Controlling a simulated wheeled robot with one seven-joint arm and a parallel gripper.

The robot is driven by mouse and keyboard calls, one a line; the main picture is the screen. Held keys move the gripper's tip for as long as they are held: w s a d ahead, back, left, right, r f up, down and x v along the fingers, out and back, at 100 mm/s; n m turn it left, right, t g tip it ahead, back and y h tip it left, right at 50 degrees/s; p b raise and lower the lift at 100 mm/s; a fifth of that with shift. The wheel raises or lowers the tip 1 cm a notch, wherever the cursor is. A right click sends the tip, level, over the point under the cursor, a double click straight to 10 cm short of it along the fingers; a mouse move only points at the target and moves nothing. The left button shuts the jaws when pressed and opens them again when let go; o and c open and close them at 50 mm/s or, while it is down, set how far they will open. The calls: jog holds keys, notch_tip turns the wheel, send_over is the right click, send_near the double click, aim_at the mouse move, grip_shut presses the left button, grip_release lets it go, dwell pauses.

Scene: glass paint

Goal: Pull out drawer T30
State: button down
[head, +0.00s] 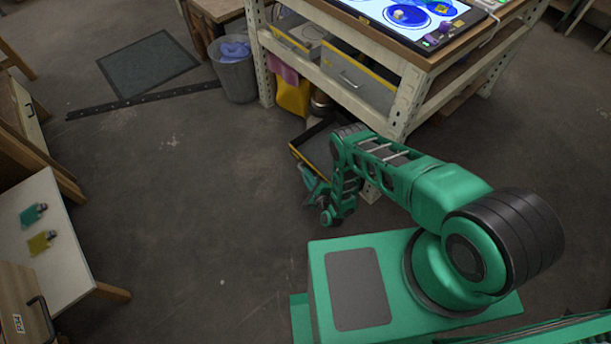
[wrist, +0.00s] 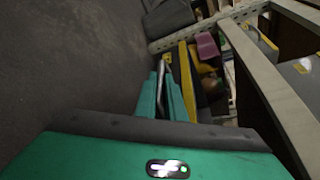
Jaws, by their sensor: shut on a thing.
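A low drawer with a yellow-edged front (head: 296,153) is at the bottom of the metal workbench, partly hidden by my arm. It stands out from the bench frame and its dark inside shows. In the wrist view its yellow edge (wrist: 185,80) runs beside a grey bar handle (wrist: 162,70), with a small yellow label near the far end. I cannot read the label. My gripper (head: 306,180) is low at the drawer's front. In the wrist view its two green fingers (wrist: 162,95) are on either side of the handle, shut on it.
The bench (head: 400,110) holds upper grey drawers (head: 355,80) and a lit panel (head: 410,18). A bin (head: 236,75) stands behind the low drawer. The floor between is clear.

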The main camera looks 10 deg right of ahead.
jog(key=c, duration=1.8)
grip_release()
jog(key=shift+c, duration=0.2)
jog(key=v, duration=1)
jog(key=shift+s, duration=0.3)
